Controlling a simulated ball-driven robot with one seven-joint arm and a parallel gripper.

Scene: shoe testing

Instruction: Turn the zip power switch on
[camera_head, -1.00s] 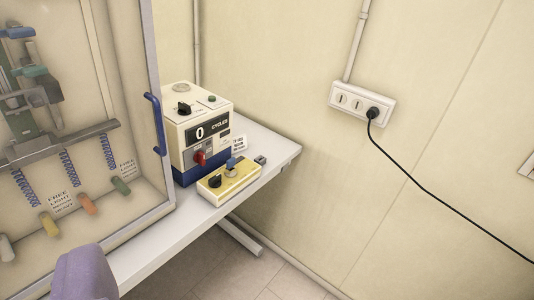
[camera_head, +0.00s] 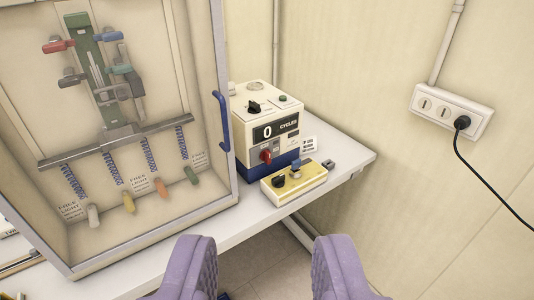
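A cream and blue counter box (camera_head: 254,152) on the table shows "0 CYCLES". It has a red knob (camera_head: 266,156) low on its front and a black knob (camera_head: 253,107) on top. A small yellow control box (camera_head: 300,183) lies in front of it, with a black knob (camera_head: 279,182) and a blue-grey part (camera_head: 298,167) on top. No label reading zip power is legible, so I cannot tell which control is that switch. My gripper (camera_head: 265,245) shows two purple fingers, apart and empty, at the bottom, nearer to me than the boxes.
A clear-fronted cabinet (camera_head: 226,190) with a blue handle (camera_head: 222,121) stands on the left of the table (camera_head: 345,158). It holds springs and coloured clips. A wall socket (camera_head: 482,123) with a plugged black cable is at right. A small card (camera_head: 309,144) stands beside the counter box.

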